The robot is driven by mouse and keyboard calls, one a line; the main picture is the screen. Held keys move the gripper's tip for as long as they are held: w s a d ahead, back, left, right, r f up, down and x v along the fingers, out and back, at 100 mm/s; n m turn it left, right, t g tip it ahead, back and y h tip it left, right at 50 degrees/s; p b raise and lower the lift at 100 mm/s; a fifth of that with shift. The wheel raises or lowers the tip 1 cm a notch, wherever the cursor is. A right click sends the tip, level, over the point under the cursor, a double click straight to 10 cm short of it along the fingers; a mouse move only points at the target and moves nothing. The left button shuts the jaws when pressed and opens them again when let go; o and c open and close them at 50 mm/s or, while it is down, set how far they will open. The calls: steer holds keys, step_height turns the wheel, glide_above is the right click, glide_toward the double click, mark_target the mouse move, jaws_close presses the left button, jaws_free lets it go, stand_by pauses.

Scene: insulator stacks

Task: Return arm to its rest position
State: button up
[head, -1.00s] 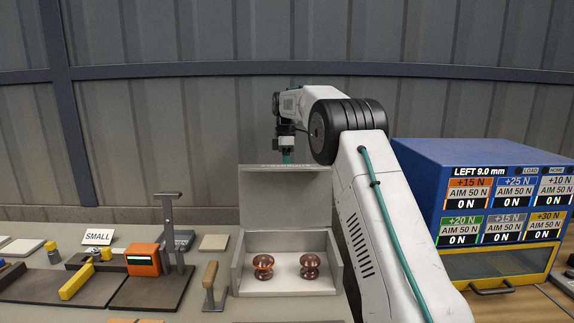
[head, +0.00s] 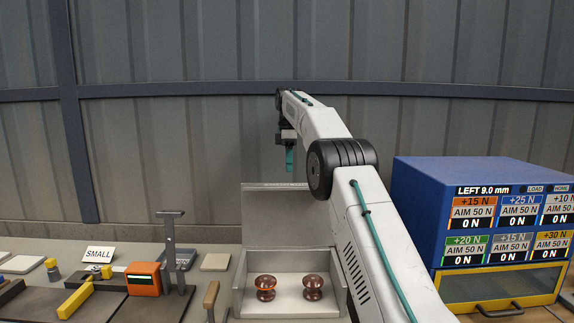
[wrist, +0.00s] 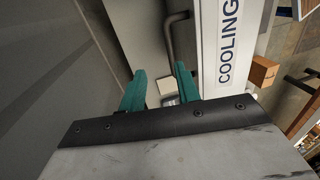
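My gripper (head: 289,161) hangs from the end of my raised arm, above and behind the open grey box (head: 238,299). In the wrist view my gripper (wrist: 160,85) shows two teal fingers standing apart with nothing between them. Two brown insulators (head: 265,287) (head: 313,287) sit side by side in the box, apart from the gripper. A white panel marked COOLING (wrist: 228,50) shows right of the fingers in the wrist view.
A blue cabinet (head: 420,190) with load displays stands at the right. At the left are an orange gauge (head: 143,279), a grey upright stand (head: 170,245), a yellow handle (head: 75,300) and a SMALL sign (head: 99,254). A corrugated wall closes the back.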

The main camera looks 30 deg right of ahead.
steer(key=shift+m+t, duration=0.3)
steer(key=shift+m, duration=0.6)
steer(key=s+a+r, duration=0.4)
steer(key=s+r, duration=0.1)
steer(key=shift+a+r, duration=0.1)
steer(key=shift+a, duration=0.25)
steer(key=s+a+r+m+t, duration=0.1)
steer(key=s+a+m, duration=0.1)
steer(key=s+a, duration=0.5)
steer(key=s+a+r+m, duration=0.2)
steer(key=s, duration=0.8)
steer(key=s+a+f+m, duration=0.2)
steer(key=s+f, duration=0.4)
steer(key=s, duration=0.3)
steer(key=s+a+f+m+t, duration=0.1)
steer(key=s+a+f+m, duration=0.1)
steer(key=s+f, duration=0.4)
steer(key=s+a+f+m+h, duration=0.1)
steer(key=s+f, duration=0.5)
steer(key=s, duration=0.7)
steer(key=shift+s+a+f+m+t, duration=0.15)
steer(key=shift+s+a+m+t, duration=0.35)
steer(key=shift+a, duration=0.45)
steer(key=shift+w, duration=0.1)
